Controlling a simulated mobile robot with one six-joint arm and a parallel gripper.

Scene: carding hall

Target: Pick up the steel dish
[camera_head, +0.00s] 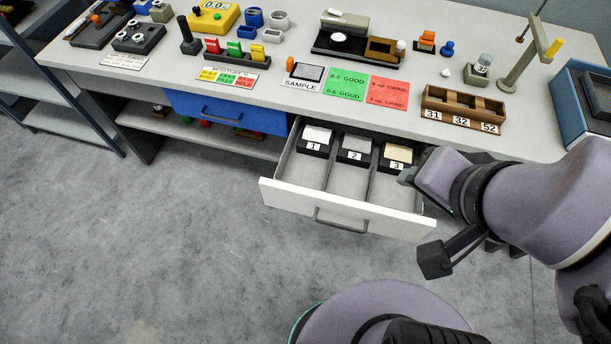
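No dish is plainly marked as the steel one. A small round grey-white dish (280,19) stands at the back of the bench, beside blue cups, and may be it. A pale round pan (339,37) on a black-based device is another round shape, and I cannot tell its material. My gripper (421,217) is at the right, over the right front corner of the open drawer. Its two dark fingertips are spread apart with nothing between them. It is well in front of and to the right of both round things.
The white drawer (344,213) stands pulled out, with blocks numbered 1, 2 and 3 inside. A blue drawer (228,111) is beside it. A wooden rack (464,105), a tall post (520,67) and a blue bin (572,108) stand on the right. Floor at left is clear.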

